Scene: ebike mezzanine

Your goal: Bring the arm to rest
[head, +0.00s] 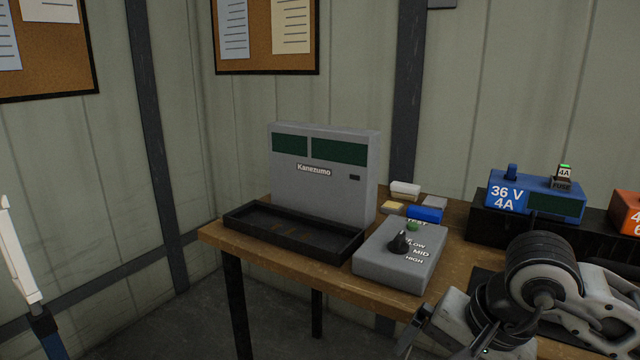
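My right arm comes in from the lower right, in front of the workbench (330,285). Its gripper end (436,330) is at the bottom edge, near the front of the grey selector box. My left gripper is not in view.
On the bench are a grey Kanezumo unit (340,190), a black tray (285,236), a grey selector box (385,266) and a blue 36 V 4A unit (535,196). Small coloured blocks (425,213) lie behind the selector box. A white upright piece (17,250) stands at far left.

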